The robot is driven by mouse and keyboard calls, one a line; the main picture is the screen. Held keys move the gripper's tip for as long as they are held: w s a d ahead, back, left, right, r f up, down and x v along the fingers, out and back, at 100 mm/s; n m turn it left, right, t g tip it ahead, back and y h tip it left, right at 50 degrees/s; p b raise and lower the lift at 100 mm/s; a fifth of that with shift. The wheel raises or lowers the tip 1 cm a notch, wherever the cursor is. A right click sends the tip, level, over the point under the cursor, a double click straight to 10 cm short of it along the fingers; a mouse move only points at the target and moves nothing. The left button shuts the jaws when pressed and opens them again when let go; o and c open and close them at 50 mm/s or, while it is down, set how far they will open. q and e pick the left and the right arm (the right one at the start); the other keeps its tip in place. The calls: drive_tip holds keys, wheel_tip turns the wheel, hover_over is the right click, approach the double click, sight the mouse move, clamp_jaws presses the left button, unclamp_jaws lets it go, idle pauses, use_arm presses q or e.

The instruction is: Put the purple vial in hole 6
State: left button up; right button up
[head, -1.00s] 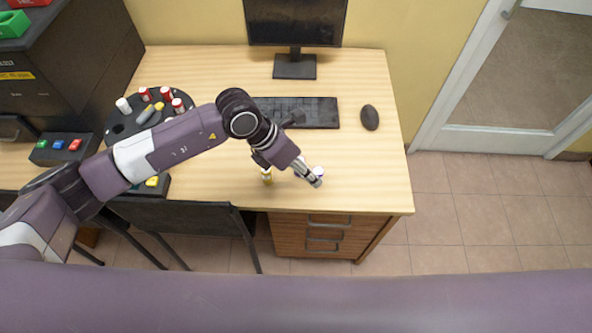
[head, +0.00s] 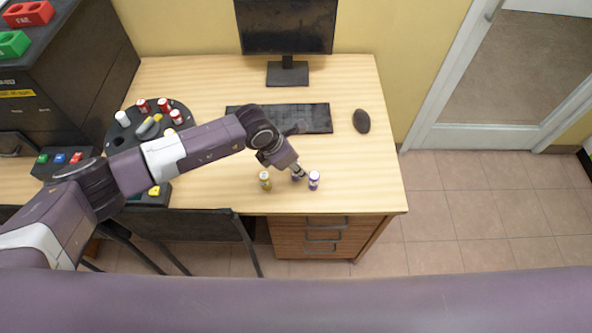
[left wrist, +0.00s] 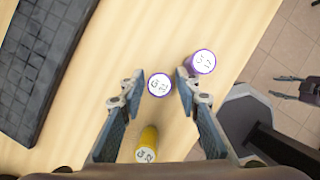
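Two purple vials with white labelled tops stand on the desk. One purple vial (left wrist: 160,85) is between the fingers of my left gripper (left wrist: 160,78), with a gap on each side. The other purple vial (left wrist: 202,62) is outside the right finger, close to it; it shows clearly in the head view (head: 314,181). A yellow vial (left wrist: 148,142) stands nearer the palm side in the wrist view and left of the gripper in the head view (head: 265,180). My left gripper (head: 297,173) is open. The dark round rack (head: 113,159) stands at left; its hole numbers are unreadable.
A keyboard (head: 305,118), mouse (head: 362,121) and monitor (head: 287,25) are behind the gripper. A dark chair (head: 200,224) is at the front edge. The desk's right part is clear.

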use_arm(q)
drive_tip(key=shift+f, duration=0.1)
use_arm(e)
drive_tip(key=shift+a, duration=0.1)
use_arm(q)
clamp_jaws()
use_arm(e)
drive_tip(key=shift+s+a, duration=0.15)
drive_tip(key=shift+a, duration=0.15)
